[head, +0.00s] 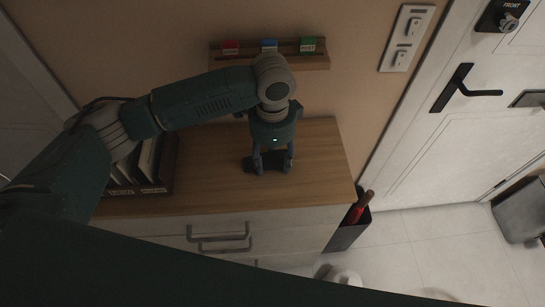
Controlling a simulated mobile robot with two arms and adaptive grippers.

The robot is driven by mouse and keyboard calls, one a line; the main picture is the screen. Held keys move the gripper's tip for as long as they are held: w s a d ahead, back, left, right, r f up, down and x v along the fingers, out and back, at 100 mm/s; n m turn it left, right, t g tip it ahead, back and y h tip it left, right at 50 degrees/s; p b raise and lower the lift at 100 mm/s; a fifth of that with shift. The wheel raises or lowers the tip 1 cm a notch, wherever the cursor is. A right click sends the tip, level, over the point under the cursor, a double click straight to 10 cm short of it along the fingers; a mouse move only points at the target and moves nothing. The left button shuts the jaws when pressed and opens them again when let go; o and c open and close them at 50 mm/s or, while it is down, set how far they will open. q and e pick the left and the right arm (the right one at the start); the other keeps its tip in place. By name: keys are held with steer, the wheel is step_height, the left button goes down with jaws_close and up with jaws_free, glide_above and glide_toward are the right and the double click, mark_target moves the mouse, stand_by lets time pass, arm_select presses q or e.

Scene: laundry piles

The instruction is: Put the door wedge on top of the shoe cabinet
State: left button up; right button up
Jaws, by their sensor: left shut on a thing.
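The shoe cabinet has a light wooden top (313,185) and pale drawer fronts with grey handles. My left gripper (273,168) points down over the middle of this top. Its fingers are shut on a small dark thing, which looks like the door wedge (267,160). The wedge is at or just above the wood; I cannot tell whether it touches. The fingers hide part of it. My right gripper is not in view.
A dark organiser (150,185) with upright folders stands on the cabinet's left part. A wall rack (310,62) with red, blue and green tags hangs behind. A dark bin (345,235) with a red-handled item stands right of the cabinet. The top's right part is clear.

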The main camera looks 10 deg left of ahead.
mark_target(273, 161)
arm_select(q)
steer(key=o, duration=1.2)
steer(key=shift+f, duration=0.1)
steer(key=shift+r+b, duration=1.1)
steer(key=shift+r, duration=5.1)
